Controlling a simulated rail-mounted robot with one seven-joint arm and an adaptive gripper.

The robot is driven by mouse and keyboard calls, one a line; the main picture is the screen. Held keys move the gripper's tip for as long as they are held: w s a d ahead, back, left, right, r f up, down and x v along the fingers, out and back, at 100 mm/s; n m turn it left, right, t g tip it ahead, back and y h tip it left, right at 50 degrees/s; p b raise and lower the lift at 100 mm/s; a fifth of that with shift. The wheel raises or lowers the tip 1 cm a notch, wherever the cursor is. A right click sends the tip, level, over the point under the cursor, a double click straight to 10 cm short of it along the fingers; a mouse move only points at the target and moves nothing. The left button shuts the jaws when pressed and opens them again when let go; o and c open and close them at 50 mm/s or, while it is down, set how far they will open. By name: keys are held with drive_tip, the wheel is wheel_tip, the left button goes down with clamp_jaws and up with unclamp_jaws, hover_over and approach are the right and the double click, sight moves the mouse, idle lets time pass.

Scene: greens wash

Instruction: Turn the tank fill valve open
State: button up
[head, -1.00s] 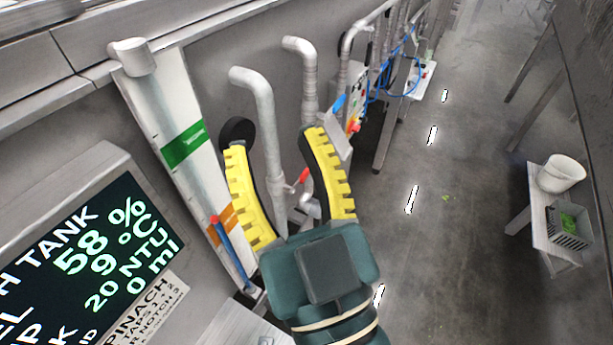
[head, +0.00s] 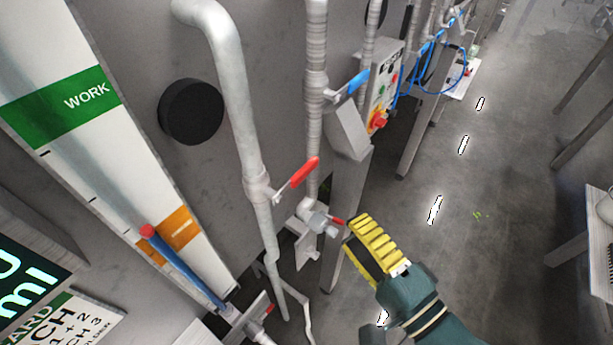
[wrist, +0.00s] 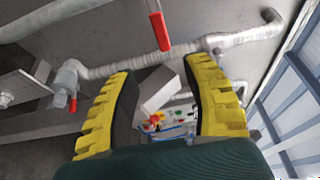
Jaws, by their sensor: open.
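No label shows which valve is the tank fill valve. In the head view, a red-lever valve (head: 297,178) sits on the thick grey pipe (head: 238,100), its lever slanting up to the right. A blue-lever valve (head: 347,90) is on the ribbed pipe behind. A small valve with a short red handle (head: 325,218) is lower down. My gripper (head: 365,235) is right of and close to this small valve; contact cannot be told. In the wrist view my gripper (wrist: 162,70) is open and empty, with a red lever (wrist: 158,25) above the fingers and a red-handled valve (wrist: 70,85) at left.
A black round knob (head: 190,111) juts from the tank wall. A control box with buttons (head: 383,90) is behind the pipes.

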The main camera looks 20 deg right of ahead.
sight(308, 173)
drive_tip(key=w+p, duration=0.1)
drive_tip(key=w, duration=0.4)
drive_tip(key=w+a+p, duration=0.1)
drive_tip(key=w+p, duration=0.1)
drive_tip(key=w, duration=0.3)
drive_tip(key=w+p, duration=0.1)
drive_tip(key=w, duration=0.4)
drive_tip(key=shift+w+a+r, duration=0.15)
drive_tip(key=shift+a+r, duration=0.05)
drive_tip(key=shift+a, duration=0.1)
drive_tip(key=shift+w+f, duration=0.1)
drive_tip(key=shift+w, duration=0.25)
clamp_jaws()
